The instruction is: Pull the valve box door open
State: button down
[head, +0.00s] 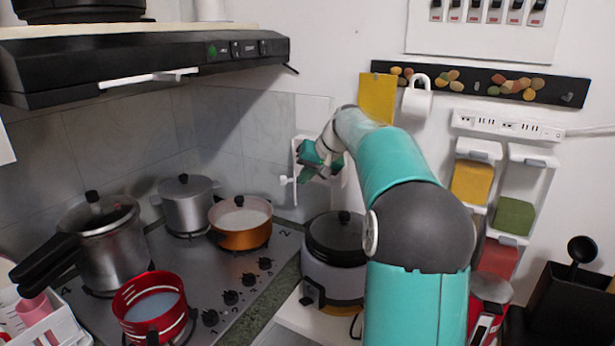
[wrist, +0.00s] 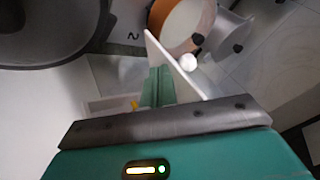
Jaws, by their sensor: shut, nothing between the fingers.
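The valve box door is a thin white panel standing out from the wall. In the wrist view the door (wrist: 172,62) is seen nearly edge-on, with a round white knob (wrist: 188,62) on its right face. The door stands partly open, and the white box (wrist: 100,105) shows to its left with a small yellow part inside. My gripper (wrist: 157,80) is shut and empty, on the inner side of the door, close against it; contact is unclear. In the head view my gripper (head: 318,160) covers most of the box, and the knob (head: 284,180) sticks out left.
A rice cooker (head: 336,245) stands below the box. The stove (head: 225,285) at left carries several pots, including an orange pot (head: 240,235). A range hood (head: 140,65) hangs above. Spice dispensers (head: 471,182) and a white mug (head: 416,104) are on the wall at right.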

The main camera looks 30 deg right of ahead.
jog(key=w+a+m+h, duration=0.1)
jog(key=w+a+m, duration=0.1)
jog(key=a, duration=0.3)
jog(key=shift+w+a+m+t+h, duration=0.15)
jog(key=shift+w+m+t+h, duration=0.15)
jog(key=shift+w+m+h, duration=0.15)
